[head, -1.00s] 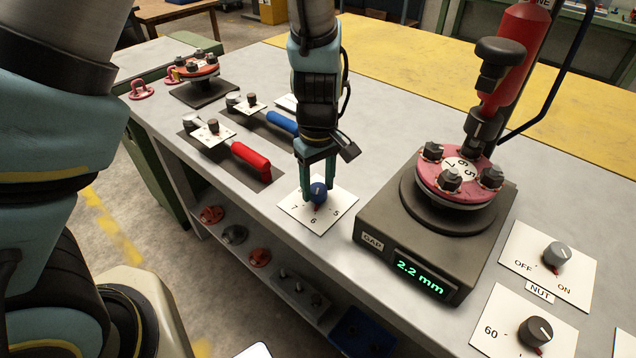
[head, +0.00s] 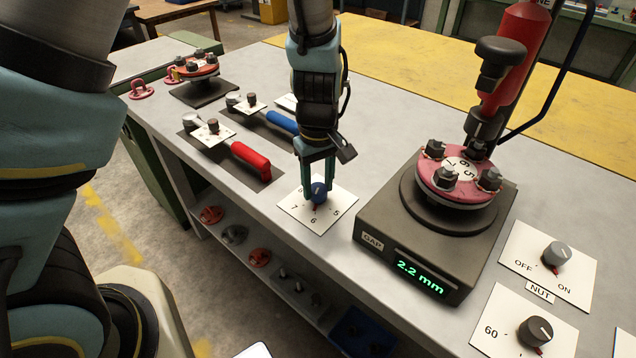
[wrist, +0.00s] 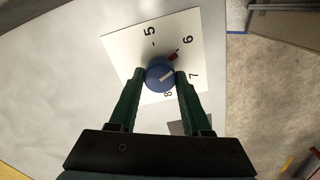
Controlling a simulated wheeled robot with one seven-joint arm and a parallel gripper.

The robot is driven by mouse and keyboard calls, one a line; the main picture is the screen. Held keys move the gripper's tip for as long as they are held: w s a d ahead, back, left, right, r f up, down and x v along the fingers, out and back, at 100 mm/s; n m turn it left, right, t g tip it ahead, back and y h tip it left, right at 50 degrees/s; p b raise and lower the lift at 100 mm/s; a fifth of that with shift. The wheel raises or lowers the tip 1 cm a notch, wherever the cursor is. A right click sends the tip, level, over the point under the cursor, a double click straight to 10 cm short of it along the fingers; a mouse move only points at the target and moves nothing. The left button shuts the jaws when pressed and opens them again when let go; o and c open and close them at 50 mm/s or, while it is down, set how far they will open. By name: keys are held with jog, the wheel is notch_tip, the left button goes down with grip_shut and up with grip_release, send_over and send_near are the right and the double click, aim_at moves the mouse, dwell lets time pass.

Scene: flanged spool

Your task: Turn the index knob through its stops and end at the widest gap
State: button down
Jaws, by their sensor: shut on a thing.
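The blue index knob (head: 319,191) stands on a white plate (head: 325,222) marked 5, 6 and 7, with an 8 partly hidden. In the wrist view the knob (wrist: 159,75) sits between the two green fingers, and its red pointer (wrist: 173,55) points toward the 6. My gripper (head: 318,185) comes down from above and is shut on the knob. The gap display (head: 420,276) reads 2.2 mm. The red flanged spool (head: 455,195) with dark bolts sits on the grey gauge box (head: 385,235).
A red-handled tool (head: 250,160) and a blue-handled tool (head: 282,122) lie left of the plate. A red cylinder tool (head: 515,55) stands over the spool. A NUT switch plate (head: 575,280) and another dial plate (head: 490,345) lie at right.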

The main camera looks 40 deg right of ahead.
aim_at(319, 188)
jog(key=m, duration=0.5)
jog(key=shift+b, duration=0.3)
jog(key=m, duration=0.5)
jog(key=shift+m+b, duration=0.3)
jog(key=shift+b, duration=0.05)
jog(key=shift+c, duration=1.8)
grip_release()
notch_tip(319, 188, up, 11)
jog(key=b, duration=0.2)
jog(key=shift+f, duration=0.1)
